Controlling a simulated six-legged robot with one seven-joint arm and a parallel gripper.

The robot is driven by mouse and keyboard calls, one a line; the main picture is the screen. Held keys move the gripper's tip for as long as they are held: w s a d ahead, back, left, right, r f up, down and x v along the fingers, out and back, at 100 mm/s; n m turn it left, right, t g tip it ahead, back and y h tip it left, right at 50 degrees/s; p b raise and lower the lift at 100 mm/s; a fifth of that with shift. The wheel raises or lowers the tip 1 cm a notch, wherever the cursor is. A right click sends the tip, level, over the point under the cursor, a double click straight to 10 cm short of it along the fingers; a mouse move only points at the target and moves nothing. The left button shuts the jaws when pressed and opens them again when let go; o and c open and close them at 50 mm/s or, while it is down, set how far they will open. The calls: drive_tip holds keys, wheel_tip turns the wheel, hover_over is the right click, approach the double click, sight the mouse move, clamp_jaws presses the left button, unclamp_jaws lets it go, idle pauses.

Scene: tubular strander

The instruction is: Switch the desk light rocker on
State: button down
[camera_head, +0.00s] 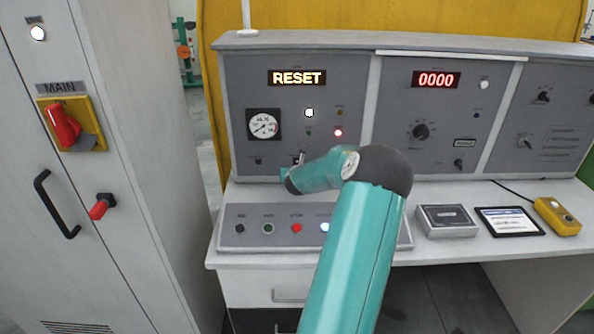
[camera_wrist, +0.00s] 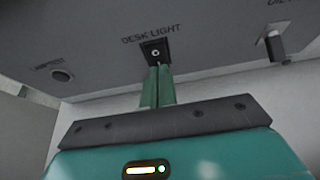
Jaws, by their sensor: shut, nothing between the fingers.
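The desk light rocker (camera_wrist: 155,50) is a small black switch with a pale round mark, under the label DESK LIGHT in the wrist view. My gripper (camera_wrist: 158,68) is shut and empty, its two green fingers together. The fingertips are right at the rocker's lower edge, overlapping it in the picture. I cannot tell whether they touch it or which way the rocker is tipped. In the head view my arm reaches to the lower part of the left grey panel (camera_head: 346,95), and the fingers are not clearly visible there.
In the wrist view a round control (camera_wrist: 62,75) lies left of the rocker and a toggle (camera_wrist: 275,45) right of it. In the head view a button strip (camera_head: 258,214) lies below my wrist. A grey cabinet (camera_head: 145,130) stands left.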

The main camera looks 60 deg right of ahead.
drive_tip(key=shift+w+d+f, duration=0.1)
drive_tip(key=shift+d, duration=0.05)
drive_tip(key=shift+r, duration=0.95)
drive_tip(key=shift+f, duration=0.1)
